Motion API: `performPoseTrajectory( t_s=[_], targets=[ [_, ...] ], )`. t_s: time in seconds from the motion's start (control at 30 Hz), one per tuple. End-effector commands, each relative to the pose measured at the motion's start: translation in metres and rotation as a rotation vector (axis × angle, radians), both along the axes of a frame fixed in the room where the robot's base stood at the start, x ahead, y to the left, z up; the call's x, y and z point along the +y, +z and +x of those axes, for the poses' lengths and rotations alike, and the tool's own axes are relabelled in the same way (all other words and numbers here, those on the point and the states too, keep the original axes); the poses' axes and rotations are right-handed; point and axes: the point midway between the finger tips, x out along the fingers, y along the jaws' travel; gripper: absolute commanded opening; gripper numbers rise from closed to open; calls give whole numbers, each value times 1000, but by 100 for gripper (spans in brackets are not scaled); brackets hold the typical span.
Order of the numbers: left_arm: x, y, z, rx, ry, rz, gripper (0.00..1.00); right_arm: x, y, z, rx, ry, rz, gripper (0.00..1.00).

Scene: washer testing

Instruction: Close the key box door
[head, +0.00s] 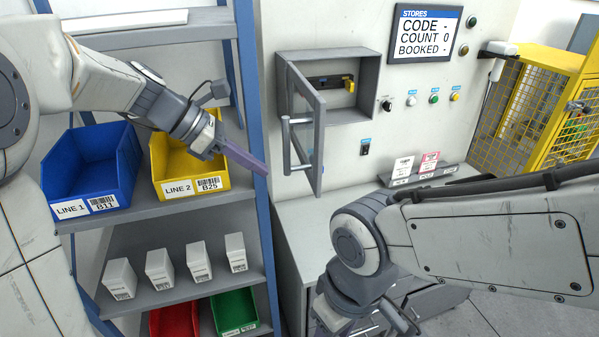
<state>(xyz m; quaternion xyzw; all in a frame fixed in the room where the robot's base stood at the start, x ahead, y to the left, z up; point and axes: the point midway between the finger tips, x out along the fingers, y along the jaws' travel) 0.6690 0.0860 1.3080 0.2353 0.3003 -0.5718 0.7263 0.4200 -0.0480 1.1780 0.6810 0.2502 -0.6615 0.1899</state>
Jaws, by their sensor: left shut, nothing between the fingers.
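The grey key box (368,72) is set in the pale wall panel, with a dark strip and a yellow part inside. Its door (313,150) stands open, swung out from the box's left side toward me. A bar handle (290,145) is on the door's left face. My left gripper (256,165) is shut and empty, to the left of the handle and apart from it in the picture. My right gripper (368,322) is low at the bottom edge, partly cut off and partly hidden by its own arm; its fingers do not show clearly.
A shelf rack on the left holds a blue bin (90,165), a yellow bin (195,185) and several small white boxes. A display (425,33) and buttons are right of the box. A counter (300,225) lies below. A yellow cage (535,105) stands right.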

Motion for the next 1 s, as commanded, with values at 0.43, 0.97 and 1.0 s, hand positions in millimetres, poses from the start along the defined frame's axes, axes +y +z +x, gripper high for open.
performPoseTrajectory(
  t_s=[0.43,0.97,1.0],
  targets=[
    [-68,-44,14,1,-6,4,0,0,27,0,0,3,0,50],
    [-84,-47,19,0,-1,4,0,0,31,0,0,4,0,50],
    [-84,-47,19,0,-1,4,0,0,31,0,0,4,0,50]
  ],
)
